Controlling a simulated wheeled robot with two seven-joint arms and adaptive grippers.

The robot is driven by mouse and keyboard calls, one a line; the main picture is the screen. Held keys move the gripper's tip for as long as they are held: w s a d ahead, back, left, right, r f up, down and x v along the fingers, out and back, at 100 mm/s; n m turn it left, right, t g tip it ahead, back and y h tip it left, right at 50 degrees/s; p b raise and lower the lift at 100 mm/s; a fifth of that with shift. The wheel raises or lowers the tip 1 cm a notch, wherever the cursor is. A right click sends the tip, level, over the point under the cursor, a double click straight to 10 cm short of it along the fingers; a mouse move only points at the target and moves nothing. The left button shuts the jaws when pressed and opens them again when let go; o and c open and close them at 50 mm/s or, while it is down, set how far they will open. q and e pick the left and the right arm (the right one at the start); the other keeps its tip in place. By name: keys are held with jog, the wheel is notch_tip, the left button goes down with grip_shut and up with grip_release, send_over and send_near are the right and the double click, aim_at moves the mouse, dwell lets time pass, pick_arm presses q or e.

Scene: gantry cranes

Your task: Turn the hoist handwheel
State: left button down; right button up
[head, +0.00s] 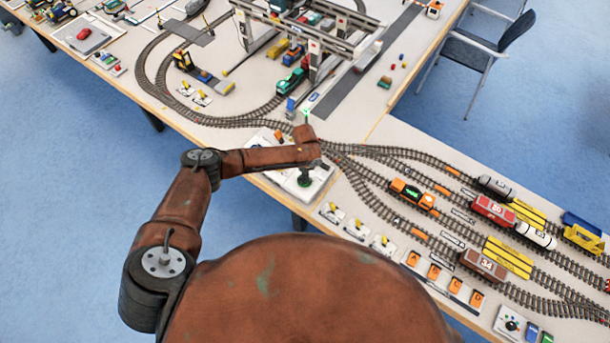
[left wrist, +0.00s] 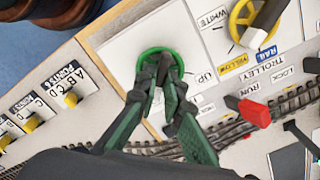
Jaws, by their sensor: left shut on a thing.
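The green handwheel (left wrist: 151,52) stands on a white control panel (left wrist: 112,47), beside the word UP, in the left wrist view. My left gripper (left wrist: 165,72) is shut on the handwheel, its fingertips over the middle and hiding part of it. In the head view my left gripper (head: 305,182) points down at the panel (head: 318,178) near the table's front edge, and the wheel cannot be made out there. My right gripper is in neither view.
A yellow handwheel (left wrist: 240,22) is on the panel to the right, near the word TROLLEY. A red lever (left wrist: 255,112) is below it. Yellow point levers (left wrist: 71,99) are at left. Tracks (head: 365,150) run behind the panel; the gantry crane (head: 315,45) stands farther back.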

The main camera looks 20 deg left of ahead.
pick_arm(q)
jog(key=shift+m, duration=0.3)
jog(key=c, duration=2)
grip_release()
jog(key=shift+c, duration=0.2)
notch_tip(320, 180, up, 12)
